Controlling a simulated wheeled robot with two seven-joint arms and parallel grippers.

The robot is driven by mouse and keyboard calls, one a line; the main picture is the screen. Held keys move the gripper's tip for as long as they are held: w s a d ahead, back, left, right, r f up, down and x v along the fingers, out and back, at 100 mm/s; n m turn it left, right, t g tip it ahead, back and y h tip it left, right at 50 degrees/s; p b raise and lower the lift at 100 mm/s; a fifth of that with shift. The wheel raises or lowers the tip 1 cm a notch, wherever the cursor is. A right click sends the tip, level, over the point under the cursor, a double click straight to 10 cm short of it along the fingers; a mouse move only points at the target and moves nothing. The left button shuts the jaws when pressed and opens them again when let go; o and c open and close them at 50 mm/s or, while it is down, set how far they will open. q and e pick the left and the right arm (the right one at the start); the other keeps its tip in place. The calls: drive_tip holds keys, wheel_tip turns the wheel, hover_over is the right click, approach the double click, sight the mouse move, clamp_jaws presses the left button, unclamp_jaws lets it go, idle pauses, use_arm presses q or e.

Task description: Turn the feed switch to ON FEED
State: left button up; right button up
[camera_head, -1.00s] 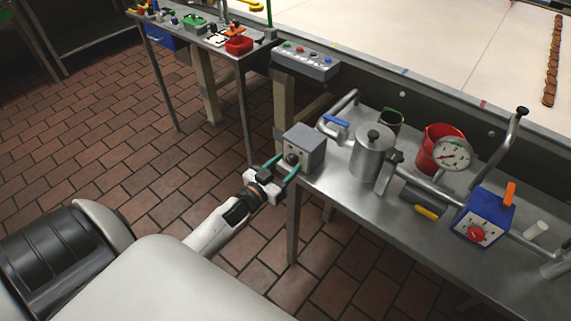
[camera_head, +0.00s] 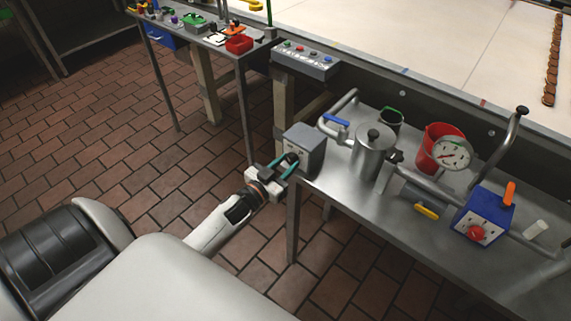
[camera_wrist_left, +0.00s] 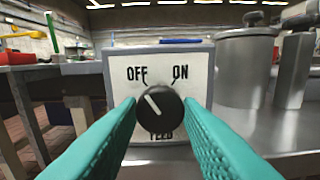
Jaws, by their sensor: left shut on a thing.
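The feed switch is a grey box (camera_head: 311,147) on the near left corner of the steel table. In the left wrist view its pale front plate (camera_wrist_left: 190,88) reads OFF at upper left and ON at upper right, with FEED partly hidden below. The round black knob (camera_wrist_left: 160,106) has a white line tilted up and left, toward OFF. My left gripper (camera_head: 288,163) is at the front of the box, its teal fingers on either side of the knob and shut on it. My right gripper is not in view.
On the steel table (camera_head: 350,215) stand a metal canister (camera_head: 371,153), a red jug (camera_head: 436,142), a gauge (camera_head: 452,153), pipework and a blue box with a red knob (camera_head: 483,215). A grey button panel (camera_head: 305,62) is behind. The tiled floor at left is clear.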

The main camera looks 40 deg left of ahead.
use_arm(q)
drive_tip(key=m, duration=0.2)
drive_tip(key=shift+m, duration=0.4)
drive_tip(key=m, duration=0.3)
drive_tip(key=shift+m, duration=0.3)
drive_tip(key=m, duration=0.3)
drive_tip(key=shift+m, duration=0.3)
drive_tip(key=shift+m+b, duration=0.5)
drive_tip(key=shift+m, duration=1)
drive_tip(key=o, duration=1)
drive_tip(key=s, duration=0.4)
drive_tip(key=s+b, duration=0.1)
drive_tip(key=s, duration=0.3)
drive_tip(key=s+a+b, duration=0.1)
drive_tip(key=s, duration=0.3)
